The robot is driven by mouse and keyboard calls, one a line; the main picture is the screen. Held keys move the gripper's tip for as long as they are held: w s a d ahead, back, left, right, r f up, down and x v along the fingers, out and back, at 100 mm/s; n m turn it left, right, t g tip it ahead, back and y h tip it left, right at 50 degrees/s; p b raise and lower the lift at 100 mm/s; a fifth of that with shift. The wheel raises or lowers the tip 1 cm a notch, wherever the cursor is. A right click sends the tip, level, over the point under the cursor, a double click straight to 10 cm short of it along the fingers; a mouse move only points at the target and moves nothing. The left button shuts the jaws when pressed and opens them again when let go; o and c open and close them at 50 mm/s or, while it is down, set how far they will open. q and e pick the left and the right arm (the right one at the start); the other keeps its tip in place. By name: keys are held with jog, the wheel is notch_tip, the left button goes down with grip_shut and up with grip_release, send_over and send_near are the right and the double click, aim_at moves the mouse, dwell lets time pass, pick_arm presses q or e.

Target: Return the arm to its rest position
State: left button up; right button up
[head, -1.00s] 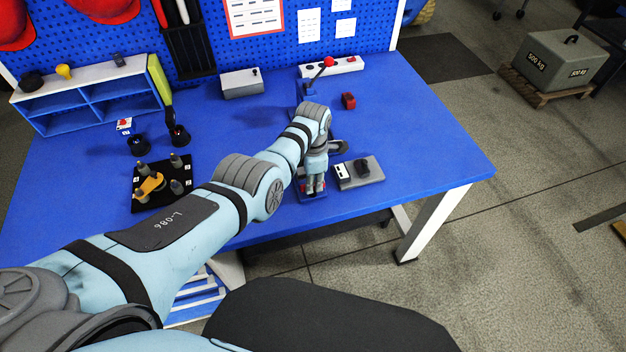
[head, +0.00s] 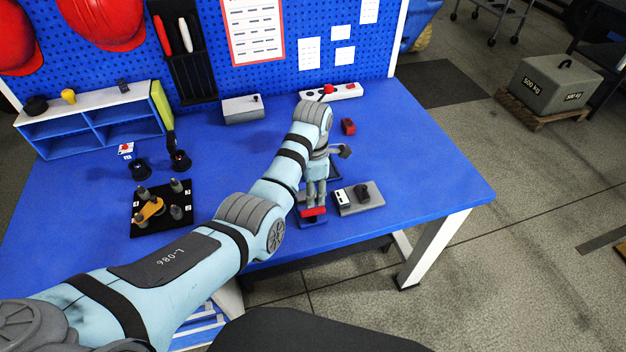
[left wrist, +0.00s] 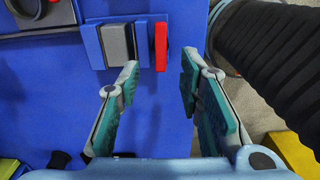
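My left arm reaches over the blue table (head: 420,150) from the left. My left gripper (head: 315,203) points down above a small blue fixture (head: 310,223) with a red bar (head: 314,211) near the table's front edge. In the left wrist view my left gripper (left wrist: 158,75) is open, its two fingers apart with nothing between them. The red bar (left wrist: 161,46) lies beyond the fingertips, beside a grey block (left wrist: 117,45) on the blue fixture (left wrist: 93,47). The exact gap between fingers and bar is hard to tell. My right gripper is not in view.
A grey device with a black knob (head: 361,192) sits just right of the gripper. A red block (head: 348,126) and a grey box (head: 243,108) stand farther back. A black plate with pegs (head: 160,220) lies left. The table's right part is clear.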

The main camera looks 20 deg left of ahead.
pick_arm(q)
notch_tip(320, 180, up, 5)
jog(key=shift+f, duration=0.1)
dwell(0.4)
